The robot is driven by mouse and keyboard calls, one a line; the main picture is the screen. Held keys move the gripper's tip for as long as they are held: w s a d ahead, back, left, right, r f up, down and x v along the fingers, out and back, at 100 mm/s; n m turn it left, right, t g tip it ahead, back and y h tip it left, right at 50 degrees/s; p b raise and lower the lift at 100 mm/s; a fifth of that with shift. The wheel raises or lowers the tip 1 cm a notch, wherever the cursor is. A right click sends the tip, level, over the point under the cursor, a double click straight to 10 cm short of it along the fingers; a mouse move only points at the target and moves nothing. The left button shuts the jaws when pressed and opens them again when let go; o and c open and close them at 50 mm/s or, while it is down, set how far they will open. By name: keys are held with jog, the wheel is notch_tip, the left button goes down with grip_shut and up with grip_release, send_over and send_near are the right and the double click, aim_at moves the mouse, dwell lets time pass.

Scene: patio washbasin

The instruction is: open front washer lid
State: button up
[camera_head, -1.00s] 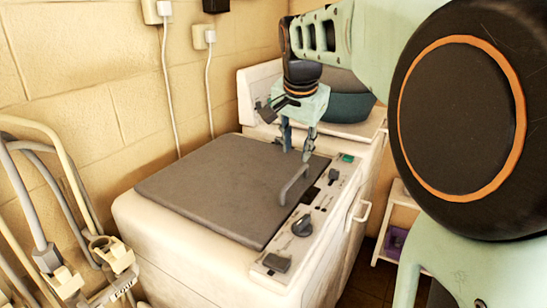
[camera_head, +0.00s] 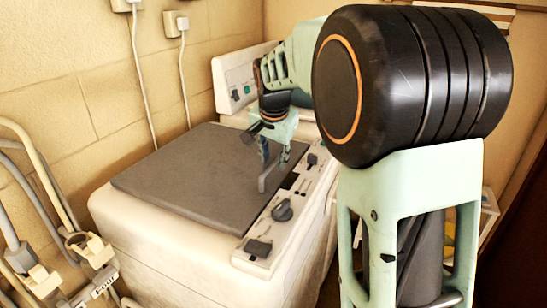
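The front washer (camera_head: 130,230) is a white box with a flat dark grey lid (camera_head: 190,175), which lies shut on its top.
The control strip (camera_head: 290,205) with dark knobs runs along the lid's right side. A second white machine (camera_head: 230,85) stands behind. Pale and grey hoses (camera_head: 45,180) are at the left. A tiled wall with plugs and cords borders the left. My arm hides much of the right.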

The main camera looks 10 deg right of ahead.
jog(key=shift+c, duration=0.7)
grip_shut()
jog(key=shift+r, duration=0.15)
